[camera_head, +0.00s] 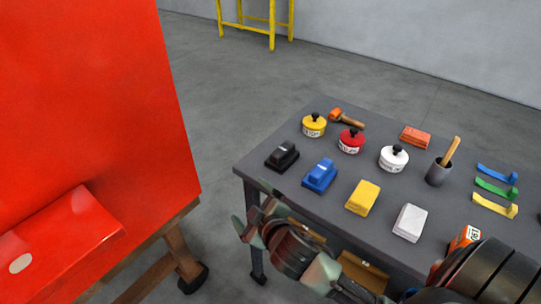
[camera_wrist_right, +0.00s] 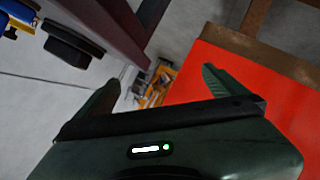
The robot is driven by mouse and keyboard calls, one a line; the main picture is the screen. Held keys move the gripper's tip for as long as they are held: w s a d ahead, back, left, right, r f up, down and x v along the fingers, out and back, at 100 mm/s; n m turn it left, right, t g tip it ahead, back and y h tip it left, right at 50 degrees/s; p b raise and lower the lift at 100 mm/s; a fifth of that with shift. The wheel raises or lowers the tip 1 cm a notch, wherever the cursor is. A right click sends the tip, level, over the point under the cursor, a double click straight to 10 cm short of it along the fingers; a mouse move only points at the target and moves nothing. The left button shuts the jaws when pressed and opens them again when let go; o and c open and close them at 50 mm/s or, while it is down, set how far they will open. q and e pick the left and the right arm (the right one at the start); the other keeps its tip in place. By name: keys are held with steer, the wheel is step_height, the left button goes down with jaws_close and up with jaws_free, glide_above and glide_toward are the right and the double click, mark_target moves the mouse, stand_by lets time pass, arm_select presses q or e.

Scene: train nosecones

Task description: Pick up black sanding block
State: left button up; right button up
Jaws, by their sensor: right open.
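The black sanding block (camera_head: 283,156) lies on the dark grey table (camera_head: 262,172) near its left corner, left of a blue block (camera_head: 320,174). It also shows at the upper left of the right wrist view (camera_wrist_right: 68,47), outside the space between the fingers. My right gripper (camera_head: 248,214) is open and empty, beside the table's near left edge and apart from the black block. Its two dark green fingers (camera_wrist_right: 163,82) are spread in the wrist view. My left gripper does not show.
Yellow (camera_head: 363,198) and white (camera_head: 410,222) blocks lie right of the blue one. Yellow, red and white round tins stand behind. A large red panel (camera_head: 90,110) on a wooden stand (camera_head: 172,238) is at left, with floor between it and the table.

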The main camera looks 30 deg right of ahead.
steer(key=w+a+r+n+t+y, duration=0.3)
steer(key=w+r+n, duration=0.1)
steer(key=r, duration=0.3)
steer(key=w+a+r+n+t+y, duration=0.2)
steer(key=w+r+n, duration=0.15)
steer(key=r, duration=0.25)
steer(key=a+r+n+g+y, duration=0.3)
steer(key=a+r+n+y, duration=0.35)
steer(key=n, duration=0.65)
steer(key=n+g+h, duration=0.9)
steer(key=n+g, duration=0.2)
steer(key=n, duration=0.2)
glide_above(284, 149)
steer(key=s, duration=0.2)
steer(key=f, duration=1)
steer(key=shift+w+d, duration=0.1)
steer(key=shift+d, duration=0.25)
steer(key=shift+d+f, duration=0.15)
steer(key=shift+d, duration=0.1)
steer(key=x, duration=0.2)
steer(key=p+x, duration=0.1)
steer(key=x, duration=0.1)
steer(key=p+x, duration=0.1)
steer(key=x, duration=0.1)
steer(key=shift+s+a+f, duration=0.25)
steer(key=shift+w+f, duration=0.2)
steer(key=shift+f, duration=0.3)
steer(key=c, duration=1.2)
